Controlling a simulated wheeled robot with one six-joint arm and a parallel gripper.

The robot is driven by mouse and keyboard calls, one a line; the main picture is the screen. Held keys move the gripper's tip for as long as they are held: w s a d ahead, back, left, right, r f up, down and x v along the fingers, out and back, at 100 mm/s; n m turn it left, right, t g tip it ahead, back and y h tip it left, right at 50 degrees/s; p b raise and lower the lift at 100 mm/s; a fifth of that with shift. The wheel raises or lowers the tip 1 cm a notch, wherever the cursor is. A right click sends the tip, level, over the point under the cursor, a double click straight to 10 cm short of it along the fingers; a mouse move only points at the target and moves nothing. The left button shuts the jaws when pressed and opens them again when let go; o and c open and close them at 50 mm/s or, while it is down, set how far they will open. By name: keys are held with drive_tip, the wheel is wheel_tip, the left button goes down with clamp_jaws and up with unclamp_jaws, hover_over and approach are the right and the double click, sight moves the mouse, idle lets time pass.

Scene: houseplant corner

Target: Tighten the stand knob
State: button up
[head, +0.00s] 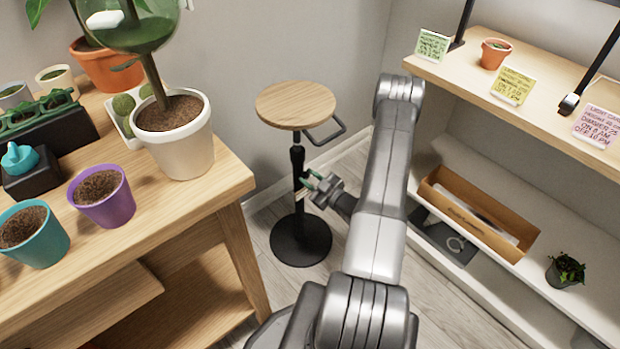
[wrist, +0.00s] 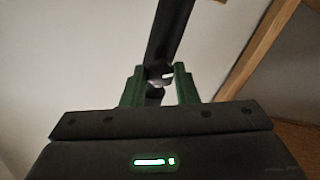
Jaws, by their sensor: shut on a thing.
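The plant stand has a round wooden top (head: 296,104), a black post (head: 298,160) and a round black base (head: 301,240) on the floor. My gripper (head: 309,182) is at the post, about midway between top and base. In the wrist view its green fingers (wrist: 160,88) stand on either side of a small metallic knob (wrist: 158,74) in front of the dark post (wrist: 170,35). The fingers are shut on the knob. In the head view the knob is hidden by the gripper. The knob's tightness cannot be told.
A wooden table (head: 237,180) with a large plant in a white pot (head: 176,140) and several smaller pots stands left. A shelf unit (head: 450,72) stands right, holding cards, a small terracotta pot (head: 495,53) and a cardboard box (head: 480,215). A grey handle (head: 328,135) juts from under the stand's top.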

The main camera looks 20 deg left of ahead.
idle(0.3)
drive_tip(key=o, duration=1)
drive_tip(key=shift+d, duration=0.1)
drive_tip(key=p+v, duration=0.1)
drive_tip(key=v, duration=1.2)
drive_tip(key=shift+s+d+p, duration=0.2)
drive_tip(key=shift+d+p, duration=0.1)
drive_tip(key=shift+p, duration=0.1)
drive_tip(key=b+x, duration=0.1)
drive_tip(key=x, duration=1.3)
drive_tip(key=shift+b, duration=0.4)
